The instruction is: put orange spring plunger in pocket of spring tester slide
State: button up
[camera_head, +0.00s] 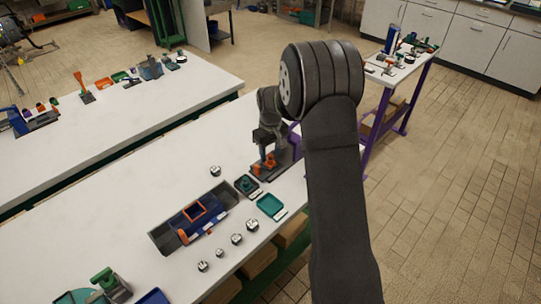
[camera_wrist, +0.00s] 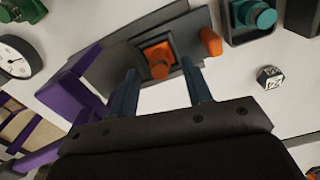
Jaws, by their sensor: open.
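An orange knob (camera_wrist: 210,41) is at the plate's right end. My gripper (camera_wrist: 163,78) is open, its two blue fingers apart on either side of the plunger. In the head view my gripper (camera_head: 268,160) is low over the tester.
A dark tray with a green plunger (camera_head: 246,184) and a teal tray (camera_head: 270,206) stand close by. A dial gauge (camera_wrist: 15,57) is left.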

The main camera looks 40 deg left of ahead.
notch_tip(320, 180, up, 10)
jog(key=shift+r, duration=0.2)
jog(key=shift+f, duration=0.15)
notch_tip(320, 180, down, 12)
jog(key=shift+r, duration=2.05)
